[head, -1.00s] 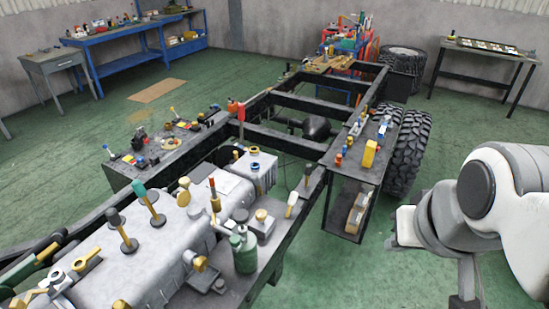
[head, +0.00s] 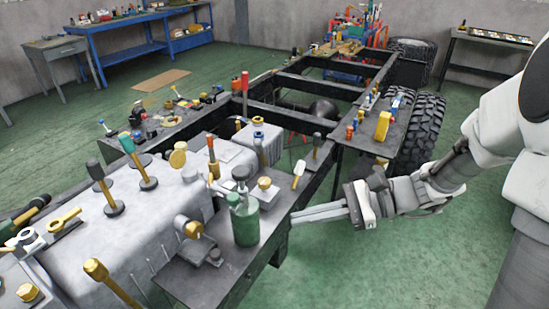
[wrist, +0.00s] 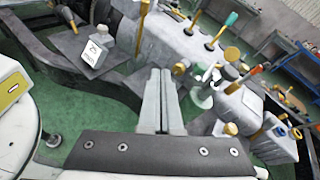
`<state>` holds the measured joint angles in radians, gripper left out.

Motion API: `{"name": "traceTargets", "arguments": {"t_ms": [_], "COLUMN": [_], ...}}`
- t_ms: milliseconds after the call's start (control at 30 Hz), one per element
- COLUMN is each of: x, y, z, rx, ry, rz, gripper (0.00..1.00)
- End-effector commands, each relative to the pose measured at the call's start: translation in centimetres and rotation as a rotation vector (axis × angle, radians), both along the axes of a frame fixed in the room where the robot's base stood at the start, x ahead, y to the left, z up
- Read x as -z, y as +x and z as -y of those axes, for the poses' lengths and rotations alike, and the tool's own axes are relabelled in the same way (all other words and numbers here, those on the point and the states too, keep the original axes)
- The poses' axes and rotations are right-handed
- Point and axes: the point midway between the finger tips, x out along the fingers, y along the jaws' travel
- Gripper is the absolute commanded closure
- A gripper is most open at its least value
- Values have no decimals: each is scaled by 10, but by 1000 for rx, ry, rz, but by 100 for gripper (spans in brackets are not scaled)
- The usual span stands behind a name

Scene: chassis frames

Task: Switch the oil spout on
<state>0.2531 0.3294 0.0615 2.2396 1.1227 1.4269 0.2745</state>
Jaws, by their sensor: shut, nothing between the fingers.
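A green bottle (head: 245,222) with a grey top stands upright on the dark side shelf of the chassis, and it also shows in the wrist view (wrist: 201,98). I cannot tell for sure whether this is the oil spout. A small lever with a white handle (head: 298,171) stands behind it to the right, near a gold-capped fitting (head: 265,183). My gripper (head: 296,216) is shut and empty, pointing left toward the shelf's right edge, right of the bottle. In the wrist view my gripper's fingers (wrist: 160,74) lie together. I cannot tell if they touch the shelf.
The dark side shelf (head: 193,278) and grey engine block (head: 130,225) fill the left, with several upright levers. A second shelf (head: 370,137) with small parts stands beside the large tyre (head: 421,125). Green floor (head: 400,265) is clear in front.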

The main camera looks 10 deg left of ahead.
Motion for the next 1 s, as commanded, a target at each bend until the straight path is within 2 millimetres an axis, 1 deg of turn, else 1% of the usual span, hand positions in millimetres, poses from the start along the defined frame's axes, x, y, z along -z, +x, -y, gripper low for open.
{"name": "traceTargets", "arguments": {"t_ms": [33,100,200,300,467,800,867,1000], "x": [24,38,54,65,71,70,70,71], "y": [13,30,49,63,72,72,73,74], "z": [1,2,6,11,14,13,10,-6], "rx": [52,117,194,247,285,286,285,280], "ry": [64,144,237,301,344,345,345,345], "rz": [-62,-128,-200,-246,-276,-276,-277,-276], "gripper": [100,100,100,100,100,100,100,100]}}
